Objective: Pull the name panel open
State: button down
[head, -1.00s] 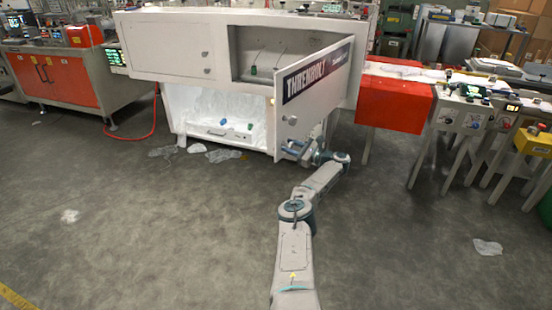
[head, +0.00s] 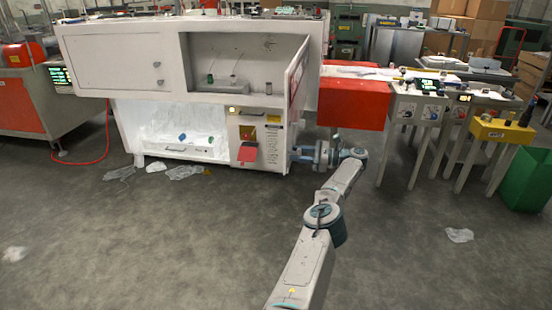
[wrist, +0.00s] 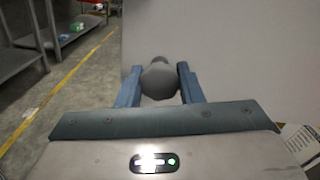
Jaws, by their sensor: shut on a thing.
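The name panel (head: 299,88) is a white hinged door on the upper right of the white machine. It stands swung out and is seen nearly edge-on, so its lettering is mostly hidden. The compartment (head: 218,60) behind it is exposed. My gripper (head: 297,156) is at the panel's lower near edge. In the wrist view, the two blue fingers of my gripper (wrist: 160,88) are shut around a round grey knob (wrist: 160,80) on the panel's pale face (wrist: 240,60).
A red box (head: 354,104) and tables with devices stand right of the panel. A yellow box (head: 500,130) and a green bin (head: 525,180) are farther right. Plastic scraps (head: 183,172) lie before the machine. The floor (head: 180,250) in front is mostly clear.

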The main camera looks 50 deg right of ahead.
jog(key=shift+s+d+r+b, duration=0.25)
jog(key=shift+s+d+b, duration=0.05)
jog(key=shift+s+d, duration=0.1)
jog(key=shift+w+a, duration=0.15)
jog(key=c, duration=1)
grip_release()
jog(key=shift+f, duration=0.2)
